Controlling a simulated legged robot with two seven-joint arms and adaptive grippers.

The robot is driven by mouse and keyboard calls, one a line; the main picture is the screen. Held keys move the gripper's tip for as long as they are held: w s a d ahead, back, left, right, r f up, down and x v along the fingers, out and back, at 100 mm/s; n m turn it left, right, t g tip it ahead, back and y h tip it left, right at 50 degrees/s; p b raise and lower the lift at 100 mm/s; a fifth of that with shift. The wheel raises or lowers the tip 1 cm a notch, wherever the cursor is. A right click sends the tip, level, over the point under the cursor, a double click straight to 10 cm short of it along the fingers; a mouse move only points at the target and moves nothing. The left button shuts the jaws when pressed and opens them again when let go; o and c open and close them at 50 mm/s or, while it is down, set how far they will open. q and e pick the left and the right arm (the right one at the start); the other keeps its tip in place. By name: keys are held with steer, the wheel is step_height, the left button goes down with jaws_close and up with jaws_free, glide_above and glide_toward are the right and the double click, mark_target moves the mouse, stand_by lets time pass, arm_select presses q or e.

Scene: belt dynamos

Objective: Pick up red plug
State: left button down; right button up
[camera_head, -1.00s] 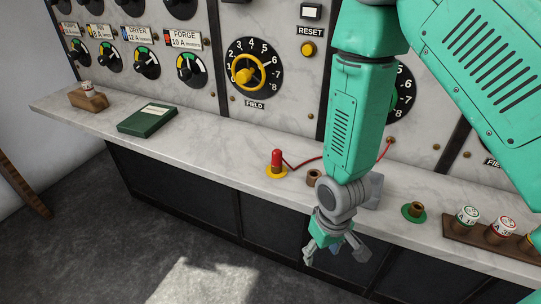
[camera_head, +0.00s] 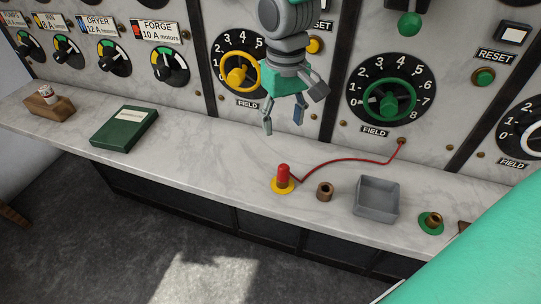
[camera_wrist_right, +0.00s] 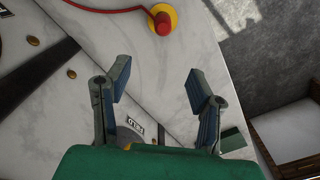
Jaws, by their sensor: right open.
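The red plug (camera_head: 283,174) stands upright on a yellow round base (camera_head: 283,186) on the marble counter, with a red cord (camera_head: 345,161) running from it to the panel. In the right wrist view the red plug (camera_wrist_right: 162,24) is at the top, beyond the fingertips, on its yellow base. My right gripper (camera_head: 284,122) is open and empty, above the counter in front of the yellow-wheeled dial. It is apart from the plug, up and behind it in the head view. Its open fingers (camera_wrist_right: 157,85) also show in the right wrist view. My left gripper is not in view.
A brown socket (camera_head: 325,191), a grey tray (camera_head: 377,199) and a green-based socket (camera_head: 431,222) are right of the plug. The panel with dials rises behind. Counter between book and plug is clear.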

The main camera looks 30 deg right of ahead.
glide_above(284, 166)
step_height(284, 166, down, 4)
steer(key=shift+f, duration=0.1)
steer(key=f, duration=0.3)
steer(key=shift+w+a+f, duration=0.15)
steer(key=shift+w+f, duration=0.15)
steer(key=shift+w, duration=0.1)
steer(key=shift+s+f, duration=0.2)
steer(key=shift+f, duration=0.3)
steer(key=f, duration=0.3)
steer(key=shift+s+d+f, duration=0.2)
steer(key=shift+s+f, duration=0.05)
steer(key=shift+f, duration=0.05)
steer(key=shift+w+f, duration=0.15)
steer(key=shift+f, duration=0.25)
steer(key=shift+a+r, duration=0.1)
steer(key=shift+c, duration=0.4)
jaws_close()
